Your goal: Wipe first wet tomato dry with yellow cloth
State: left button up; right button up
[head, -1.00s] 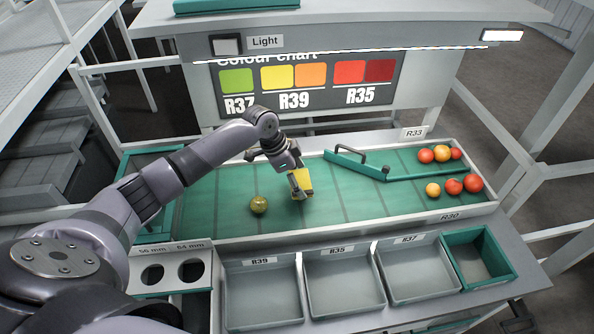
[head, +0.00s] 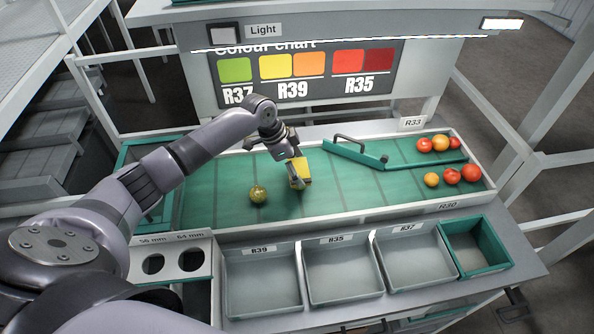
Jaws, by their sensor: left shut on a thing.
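A greenish-yellow tomato (head: 258,194) sits alone on the green belt (head: 225,205). Whether its skin is wet is too small to tell. My left gripper (head: 297,181) is just right of it, shut on the yellow cloth (head: 301,169). The cloth shows as a small yellow block at the fingers, apart from the tomato. Its lower edge is close to the belt; I cannot tell if it touches. My right gripper is not in view.
A green diverter bar (head: 354,155) with a dark handle lies across the belt. Several red and orange tomatoes (head: 452,175) lie at the right end. Grey bins (head: 343,270), a green crate (head: 475,246) and a sizing plate with two holes (head: 172,262) line the front.

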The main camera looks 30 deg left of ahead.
pick_arm(q)
jog(key=shift+w+a+b, duration=0.7)
jog(key=shift+w+a, duration=0.1)
jog(key=shift+w, duration=0.35)
notch_tip(320, 180, up, 6)
jog(key=p, duration=0.6)
